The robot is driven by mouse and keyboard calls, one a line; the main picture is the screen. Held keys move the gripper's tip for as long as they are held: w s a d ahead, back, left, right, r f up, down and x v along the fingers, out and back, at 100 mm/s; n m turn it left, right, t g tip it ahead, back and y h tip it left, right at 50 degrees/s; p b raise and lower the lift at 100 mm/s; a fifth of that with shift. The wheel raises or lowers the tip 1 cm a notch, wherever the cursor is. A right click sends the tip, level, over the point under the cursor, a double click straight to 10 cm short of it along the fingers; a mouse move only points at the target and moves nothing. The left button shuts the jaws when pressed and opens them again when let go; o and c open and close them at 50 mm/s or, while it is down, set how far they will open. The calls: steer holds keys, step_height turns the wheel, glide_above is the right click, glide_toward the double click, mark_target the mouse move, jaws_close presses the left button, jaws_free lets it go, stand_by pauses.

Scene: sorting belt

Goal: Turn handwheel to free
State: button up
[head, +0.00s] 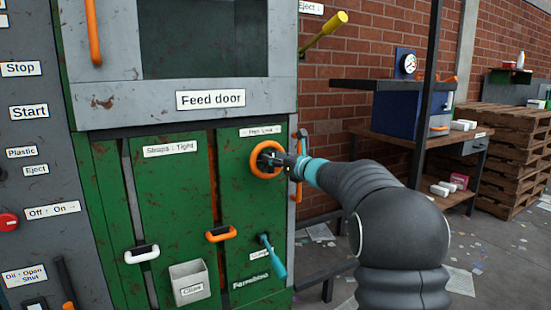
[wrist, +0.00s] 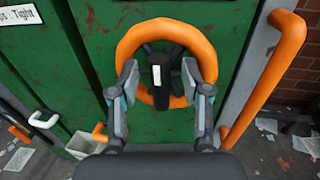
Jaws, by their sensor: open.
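The handwheel is an orange ring with dark spokes and a dark hub, mounted on the right green door; it shows in the head view (head: 254,172) and the wrist view (wrist: 167,27). A white mark sits on its hub. My gripper (wrist: 163,92) is open at the wheel, one finger at the left and one at the right of the hub, overlapping the lower ring. Whether the fingers touch the wheel I cannot tell. In the head view my gripper (head: 276,163) hides part of the wheel. A label (head: 263,132) above the wheel is too small to read surely.
An orange upright handle (wrist: 262,80) stands close to the right of the wheel. Below are an orange handle (head: 221,234), a teal lever (head: 273,257) and a grey bin (head: 189,283). A workbench (head: 400,138) stands at the right.

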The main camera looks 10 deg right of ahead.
steer(key=shift+c, duration=0.2)
jaws_close()
steer(key=shift+n, duration=0.3)
steer(key=shift+s+a+f+n+g+h+b, duration=0.25)
steer(key=shift+n+h+b, duration=0.4)
steer(key=shift+n+b, duration=1.6)
steer(key=shift+a+f+n+h+b, duration=0.3)
steer(key=shift+a+n+h+b, duration=0.3)
steer(key=shift+n+b, duration=1.65)
steer(key=shift+s+a+f+n+g+h+b, duration=0.2)
steer(key=shift+n+h+b, duration=0.9)
steer(key=shift+n, duration=1.9)
steer(key=shift+y+b, duration=0.35)
steer(key=shift+b, duration=0.05)
steer(key=shift+f, duration=0.1)
